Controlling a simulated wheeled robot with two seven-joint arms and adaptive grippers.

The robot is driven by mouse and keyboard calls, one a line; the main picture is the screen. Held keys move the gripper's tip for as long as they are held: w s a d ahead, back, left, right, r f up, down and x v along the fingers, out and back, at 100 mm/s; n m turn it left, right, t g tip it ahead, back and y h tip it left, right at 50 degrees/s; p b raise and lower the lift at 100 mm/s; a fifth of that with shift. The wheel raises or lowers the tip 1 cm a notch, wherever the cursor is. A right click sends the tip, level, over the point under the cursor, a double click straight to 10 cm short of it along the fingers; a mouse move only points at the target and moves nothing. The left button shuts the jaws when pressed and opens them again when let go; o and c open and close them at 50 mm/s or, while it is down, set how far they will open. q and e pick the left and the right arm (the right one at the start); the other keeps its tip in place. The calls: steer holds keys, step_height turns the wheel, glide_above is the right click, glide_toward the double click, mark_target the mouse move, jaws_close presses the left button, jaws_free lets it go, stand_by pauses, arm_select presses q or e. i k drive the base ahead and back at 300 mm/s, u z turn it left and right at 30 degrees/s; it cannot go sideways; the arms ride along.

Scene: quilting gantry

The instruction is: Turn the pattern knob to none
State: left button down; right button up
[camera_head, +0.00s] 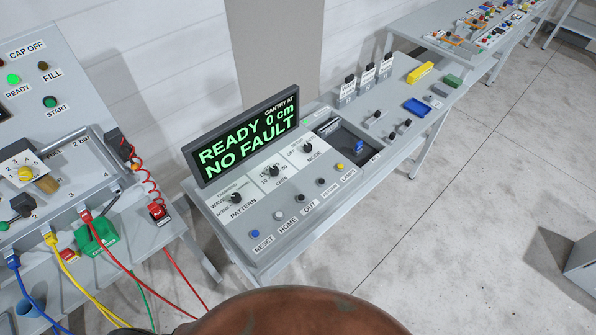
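The pattern knob (237,198) is a small black knob on a white plate at the left end of the grey gantry console (253,258). The word PATTERN is printed below it, and small position labels stand around its left side, including NONE and what looks like WAVE. The knob is too small for me to tell which label it points at. The display (243,138) behind it reads READY 0 cm, NO FAULT. Neither of my grippers shows in this view.
Two similar knobs (273,171) (307,148) sit right of it. A row of buttons, from blue RESET (255,233) to yellow LAMPS (340,166), runs along the front. A grey bench (190,218) with coloured hoses stands left. A large brown rounded shape (290,312) fills the bottom centre.

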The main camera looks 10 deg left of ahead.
mark_target(236, 199)
steer(key=k, duration=0.9)
steer(key=u, duration=1.05)
steer(key=i, duration=0.75)
steer(key=z, duration=0.15)
